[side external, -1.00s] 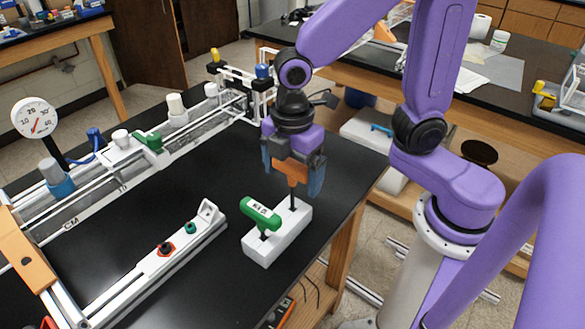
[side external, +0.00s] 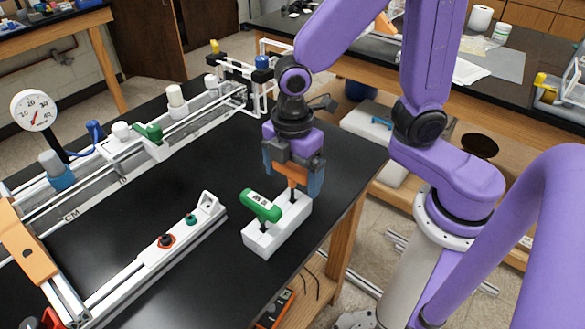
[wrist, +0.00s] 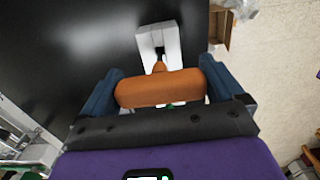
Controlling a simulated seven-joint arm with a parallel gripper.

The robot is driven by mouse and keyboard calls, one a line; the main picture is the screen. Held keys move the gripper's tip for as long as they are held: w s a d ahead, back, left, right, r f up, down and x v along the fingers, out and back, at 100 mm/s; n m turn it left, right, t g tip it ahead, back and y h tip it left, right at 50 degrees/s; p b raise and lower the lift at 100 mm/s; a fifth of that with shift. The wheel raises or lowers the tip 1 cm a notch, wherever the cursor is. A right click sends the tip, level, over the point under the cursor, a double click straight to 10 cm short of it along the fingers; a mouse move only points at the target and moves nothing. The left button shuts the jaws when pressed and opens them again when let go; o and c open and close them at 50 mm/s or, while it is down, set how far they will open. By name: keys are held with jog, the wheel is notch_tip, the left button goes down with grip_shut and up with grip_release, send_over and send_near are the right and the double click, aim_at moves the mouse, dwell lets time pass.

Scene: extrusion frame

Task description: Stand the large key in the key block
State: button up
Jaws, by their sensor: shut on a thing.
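My gripper (side external: 293,177) is shut on an orange T-handled key (side external: 297,173), with one blue finger at each end of its handle. The orange handle also shows between the fingers in the wrist view (wrist: 160,89). Its dark shaft points down to the far end of the white key block (side external: 268,244); the shaft's lower end seems to be in the block, but how deep I cannot tell. A green T-handled key (side external: 260,206) with a label stands upright in the block's near end. The block also shows beyond the handle in the wrist view (wrist: 148,42).
A white rail with a red-ringed knob (side external: 166,240) and a teal knob (side external: 190,219) lies left of the block. A long extrusion frame with a dial gauge (side external: 34,110) runs behind. The black table (side external: 120,215) is clear between them; its edge is close right of the block.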

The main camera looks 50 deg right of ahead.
jog(key=shift+f, duration=0.8)
jog(key=o, duration=0.9)
notch_tip(320, 180, up, 17)
jog(key=s+d+f+m, duration=0.5)
jog(key=s+d+f, duration=0.4)
jog(key=s, duration=0.3)
jog(key=shift+f, duration=0.85)
